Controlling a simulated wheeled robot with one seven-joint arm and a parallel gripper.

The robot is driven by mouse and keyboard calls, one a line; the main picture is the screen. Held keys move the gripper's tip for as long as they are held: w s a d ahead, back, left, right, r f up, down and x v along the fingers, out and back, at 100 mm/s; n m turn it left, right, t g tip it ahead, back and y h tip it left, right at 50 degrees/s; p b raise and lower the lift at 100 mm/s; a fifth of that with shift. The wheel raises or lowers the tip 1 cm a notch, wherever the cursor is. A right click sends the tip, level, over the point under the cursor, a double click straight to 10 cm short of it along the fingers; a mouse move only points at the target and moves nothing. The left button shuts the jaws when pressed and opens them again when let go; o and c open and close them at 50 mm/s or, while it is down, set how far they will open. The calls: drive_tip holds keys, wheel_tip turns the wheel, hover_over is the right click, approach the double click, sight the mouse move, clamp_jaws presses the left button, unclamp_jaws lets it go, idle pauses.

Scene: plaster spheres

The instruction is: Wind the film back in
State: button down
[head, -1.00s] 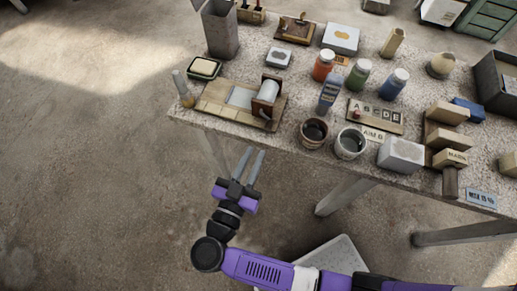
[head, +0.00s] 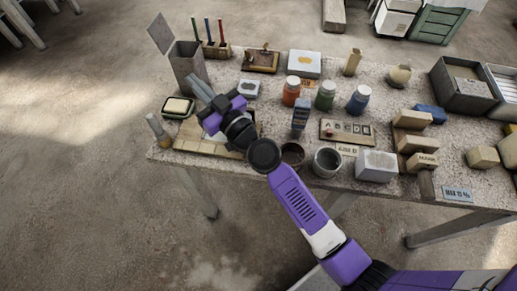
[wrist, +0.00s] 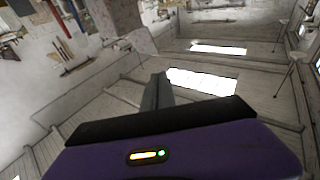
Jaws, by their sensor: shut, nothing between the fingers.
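A wooden board (head: 206,149) with a pale strip lies near the table's front left. In the head view my arm and gripper cover most of it, and the dark-ended roller seen on it earlier is hidden. My gripper (head: 198,86) is raised in front of the board, its fingers pointing up and left, close in the picture to the tall grey bin (head: 188,62). In the wrist view the fingers (wrist: 156,88) are together with nothing between them. The film device cannot be made out there.
Paint jars (head: 325,95), a lettered board (head: 347,131) and two pots (head: 327,161) stand to the right. A soap dish (head: 179,106) and a glass bottle (head: 157,130) stand at the left.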

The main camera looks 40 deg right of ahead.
drive_tip(key=s+d+f+n+g+y, duration=0.2)
drive_tip(key=s+d+g, duration=0.25)
drive_tip(key=s, duration=0.35)
drive_tip(key=s+d+f+n+g+y+p, duration=0.1)
drive_tip(key=s+d+f+n+g, duration=0.15)
drive_tip(key=s+d+g, duration=0.4)
drive_tip(key=s+d+f+n+g+y, duration=0.2)
drive_tip(key=s+d+n, duration=0.15)
drive_tip(key=s, duration=0.55)
drive_tip(key=shift+m, duration=0.3)
drive_tip(key=x, duration=0.8)
drive_tip(key=p+x, duration=0.1)
drive_tip(key=x, duration=0.3)
drive_tip(key=shift+s+a+f, duration=0.15)
drive_tip(key=shift+a+f, duration=0.2)
drive_tip(key=shift+w+a+f, duration=0.2)
drive_tip(key=shift+f, duration=0.05)
drive_tip(key=shift+f, duration=0.1)
drive_tip(key=shift+f+b, duration=0.4)
drive_tip(key=shift+r, duration=0.15)
